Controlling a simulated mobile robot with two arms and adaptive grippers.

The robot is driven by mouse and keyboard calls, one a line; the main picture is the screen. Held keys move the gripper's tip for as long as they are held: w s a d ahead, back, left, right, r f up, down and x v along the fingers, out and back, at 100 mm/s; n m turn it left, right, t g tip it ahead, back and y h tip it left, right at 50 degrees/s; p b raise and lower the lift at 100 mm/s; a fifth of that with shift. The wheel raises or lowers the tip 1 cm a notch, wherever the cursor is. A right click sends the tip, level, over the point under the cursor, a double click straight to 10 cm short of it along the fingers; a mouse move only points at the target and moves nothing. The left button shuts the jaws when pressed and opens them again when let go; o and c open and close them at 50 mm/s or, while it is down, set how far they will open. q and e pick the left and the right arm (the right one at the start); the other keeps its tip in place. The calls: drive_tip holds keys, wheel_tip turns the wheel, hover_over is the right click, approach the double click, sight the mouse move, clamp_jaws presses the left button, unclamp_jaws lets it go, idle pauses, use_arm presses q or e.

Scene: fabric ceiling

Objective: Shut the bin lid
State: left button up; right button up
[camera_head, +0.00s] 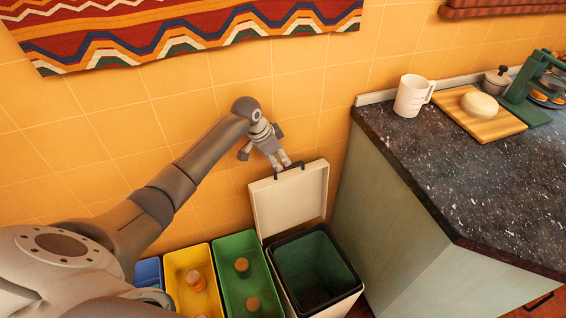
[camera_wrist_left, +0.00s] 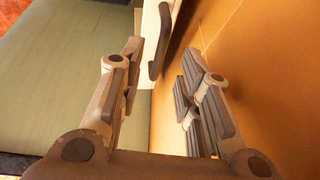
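The bin (camera_head: 353,291) is cream with a dark rim and a dark green inside. It stands beside the counter cabinet. Its cream lid (camera_head: 291,202) is open and stands nearly upright at the back, near the tiled wall. A dark handle (camera_head: 289,169) is on the lid's top edge. My left gripper (camera_head: 280,160) is at the top of the lid, close to the handle. In the left wrist view its fingers (camera_wrist_left: 160,70) are apart with nothing between them. The handle (camera_wrist_left: 161,42) shows just beyond the fingertips; I cannot tell if they touch. My right gripper is not in view.
A green bin (camera_head: 232,250), a yellow bin (camera_head: 172,265) and a blue bin (camera_head: 148,270) stand left of the lidded bin. The cabinet (camera_head: 385,215) closes in the right side. Its countertop (camera_head: 425,150) holds a white mug (camera_head: 411,96) and a wooden board (camera_head: 480,125).

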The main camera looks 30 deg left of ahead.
sight(284, 167)
use_arm(q)
drive_tip(key=x, duration=0.4)
drive_tip(key=c, duration=0.5)
clamp_jaws()
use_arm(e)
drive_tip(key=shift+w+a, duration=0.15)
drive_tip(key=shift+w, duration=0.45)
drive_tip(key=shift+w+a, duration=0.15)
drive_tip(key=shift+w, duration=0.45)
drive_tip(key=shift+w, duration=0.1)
